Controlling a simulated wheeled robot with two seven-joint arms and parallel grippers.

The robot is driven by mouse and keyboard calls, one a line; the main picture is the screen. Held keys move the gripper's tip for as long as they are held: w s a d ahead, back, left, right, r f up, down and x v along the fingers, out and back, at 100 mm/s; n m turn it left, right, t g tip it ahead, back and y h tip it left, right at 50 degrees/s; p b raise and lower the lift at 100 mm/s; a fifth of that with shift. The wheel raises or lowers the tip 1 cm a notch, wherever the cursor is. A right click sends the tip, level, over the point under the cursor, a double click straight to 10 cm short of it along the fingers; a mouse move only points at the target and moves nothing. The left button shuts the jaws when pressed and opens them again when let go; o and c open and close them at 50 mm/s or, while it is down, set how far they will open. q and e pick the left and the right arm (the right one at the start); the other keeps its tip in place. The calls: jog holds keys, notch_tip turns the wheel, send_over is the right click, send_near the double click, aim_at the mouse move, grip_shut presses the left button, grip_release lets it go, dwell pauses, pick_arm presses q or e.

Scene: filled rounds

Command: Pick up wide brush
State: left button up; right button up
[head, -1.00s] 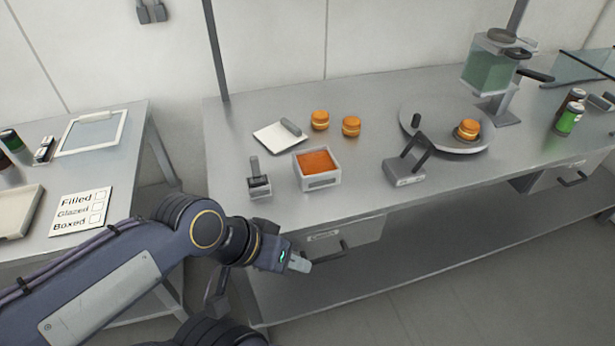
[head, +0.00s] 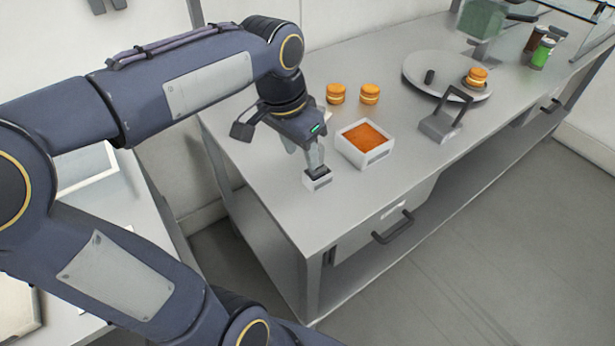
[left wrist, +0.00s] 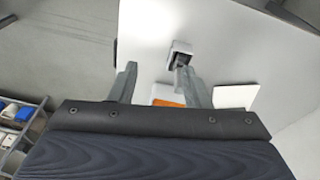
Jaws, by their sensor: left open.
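The wide brush (head: 317,171) stands in a small pale holder (head: 318,183) near the left end of the steel counter, dark at its base. My left gripper (head: 314,160) is open just above it, fingers pointing down, hiding most of the handle in the head view. In the left wrist view the brush (left wrist: 182,60) and its holder (left wrist: 178,47) show beyond the fingertips, nearer the right finger. The view does not show clearly whether the handle lies between the fingers. My right gripper is not in view.
A white tub with orange filling (head: 365,146) stands just right of the holder. Two orange round buns (head: 336,94) sit behind it. A grey stand (head: 441,127) and a turntable (head: 412,72) bearing another bun are farther right. The counter's front edge is close.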

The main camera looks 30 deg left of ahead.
pick_arm(q)
jog(key=m+g+y+b, duration=0.1)
jog(key=m+g+b, duration=0.1)
send_over(319, 145)
jog(key=shift+s+f, duration=0.15)
jog(key=shift+f, duration=0.5)
jog(key=shift+s+f, duration=0.15)
jog(key=shift+f, duration=0.45)
jog(key=shift+w+a+f, duration=0.1)
jog(key=shift+a+f, duration=0.05)
jog(key=shift+f, duration=0.1)
notch_tip(319, 145, down, 7)
jog(key=shift+w+f, duration=0.1)
jog(key=shift+w, duration=0.05)
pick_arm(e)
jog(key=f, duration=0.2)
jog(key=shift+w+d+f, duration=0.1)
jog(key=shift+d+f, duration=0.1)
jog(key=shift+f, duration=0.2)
pick_arm(q)
grip_shut()
